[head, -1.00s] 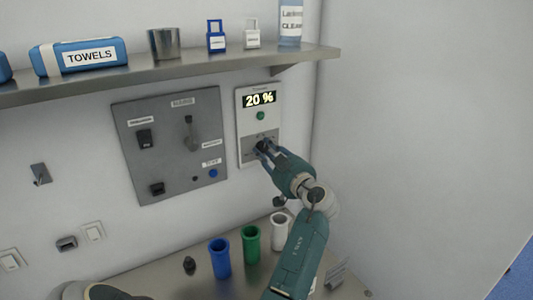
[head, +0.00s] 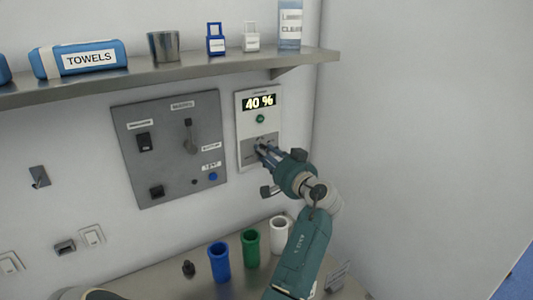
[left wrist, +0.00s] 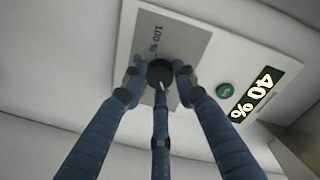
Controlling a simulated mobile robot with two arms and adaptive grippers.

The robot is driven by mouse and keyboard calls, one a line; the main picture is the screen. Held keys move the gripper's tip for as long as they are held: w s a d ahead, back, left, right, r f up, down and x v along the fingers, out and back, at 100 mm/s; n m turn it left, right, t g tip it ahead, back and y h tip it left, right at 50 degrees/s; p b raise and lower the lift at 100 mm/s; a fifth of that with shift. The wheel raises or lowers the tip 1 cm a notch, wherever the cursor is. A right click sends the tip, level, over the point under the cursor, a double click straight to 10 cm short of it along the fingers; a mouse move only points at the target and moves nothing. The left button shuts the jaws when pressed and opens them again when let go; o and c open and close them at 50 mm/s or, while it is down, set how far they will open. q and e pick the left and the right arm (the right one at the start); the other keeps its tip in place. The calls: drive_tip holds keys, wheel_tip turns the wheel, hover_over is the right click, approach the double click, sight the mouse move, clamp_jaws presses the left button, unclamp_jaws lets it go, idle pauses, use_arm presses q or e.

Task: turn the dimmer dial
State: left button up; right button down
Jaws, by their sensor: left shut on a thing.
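The dimmer panel (head: 246,103) is a white plate on the wall with a lit display (head: 259,103) reading 40 % and a green button (head: 260,119). The dark round dimmer dial (left wrist: 160,72) sits on the panel's grey plate in the left wrist view, with a "100 %" mark beside it. My left gripper (head: 262,149) reaches the dial from the lower right, and its blue fingers are shut around the dial. The gripper also shows in the left wrist view (left wrist: 158,78). In the head view the fingers largely hide the dial. My right gripper is not in view.
A grey switch panel (head: 164,108) with levers and buttons is left of the dimmer. A metal shelf (head: 190,70) with towels and small items runs above. Blue (head: 219,262), green (head: 250,248) and white (head: 279,236) cups stand on the table below.

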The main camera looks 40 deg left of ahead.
use_arm(q)
drive_tip(key=shift+f+m, duration=0.1)
drive_tip(key=shift+m, duration=0.5)
drive_tip(key=o, duration=0.9)
drive_tip(key=shift+c, duration=0.2)
drive_tip(key=shift+o, duration=1.4)
drive_tip(key=shift+a, duration=0.1)
drive_tip(key=v, duration=0.7)
drive_tip(key=shift+d, duration=0.25)
drive_tip(key=shift+s, duration=0.1)
